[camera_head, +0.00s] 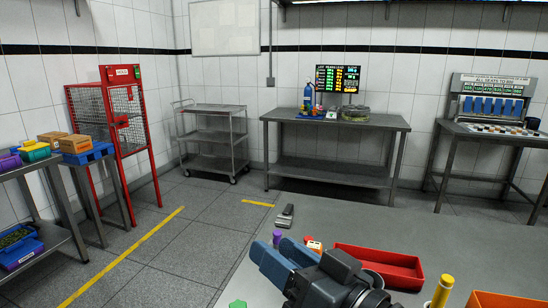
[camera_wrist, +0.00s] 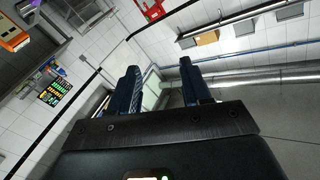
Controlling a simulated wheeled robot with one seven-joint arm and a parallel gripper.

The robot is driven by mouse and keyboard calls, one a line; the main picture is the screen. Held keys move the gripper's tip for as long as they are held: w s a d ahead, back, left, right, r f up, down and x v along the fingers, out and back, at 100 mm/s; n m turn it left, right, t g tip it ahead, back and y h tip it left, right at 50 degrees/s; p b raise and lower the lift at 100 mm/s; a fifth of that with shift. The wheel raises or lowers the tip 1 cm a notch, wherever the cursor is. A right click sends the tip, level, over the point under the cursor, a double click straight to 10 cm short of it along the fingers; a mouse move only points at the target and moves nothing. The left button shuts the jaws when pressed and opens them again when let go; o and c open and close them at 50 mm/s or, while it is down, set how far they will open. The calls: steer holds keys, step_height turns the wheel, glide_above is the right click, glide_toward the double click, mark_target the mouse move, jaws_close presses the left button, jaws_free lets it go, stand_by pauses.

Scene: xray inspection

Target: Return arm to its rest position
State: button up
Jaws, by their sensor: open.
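My gripper (camera_head: 285,258) is in the lower middle of the head view, above the near grey table (camera_head: 440,250). Its two blue fingers are apart, and nothing is between them. In the wrist view my gripper (camera_wrist: 160,78) points out into the room, with its fingers spread and the space between them empty. Part of the table behind the gripper is hidden by it.
On the near table, a red tray (camera_head: 395,270), a yellow-capped cylinder (camera_head: 441,290) and a purple-topped item (camera_head: 277,236) lie close to my gripper. A back table (camera_head: 335,120), a cart (camera_head: 213,140) and a red cage (camera_head: 122,110) stand farther off. The floor between is clear.

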steer(key=s+d+f+m+t+h, duration=0.1)
steer(key=s+d+f+m+h, duration=0.35)
steer(key=s+f, duration=0.3)
steer(key=s+d+f+m+t+h, duration=0.1)
steer(key=s+d+f+m+h, duration=0.2)
steer(key=s+d+f+h, duration=0.45)
steer(key=s+d+n, duration=0.2)
steer(key=s+d, duration=0.2)
steer(key=s, duration=0.6)
steer(key=s+d+n, duration=0.2)
steer(key=s+d, duration=0.2)
steer(key=s, duration=0.6)
steer(key=shift+s+d+r+g, duration=0.15)
steer(key=shift+d+g, duration=0.05)
steer(key=shift+g, duration=0.2)
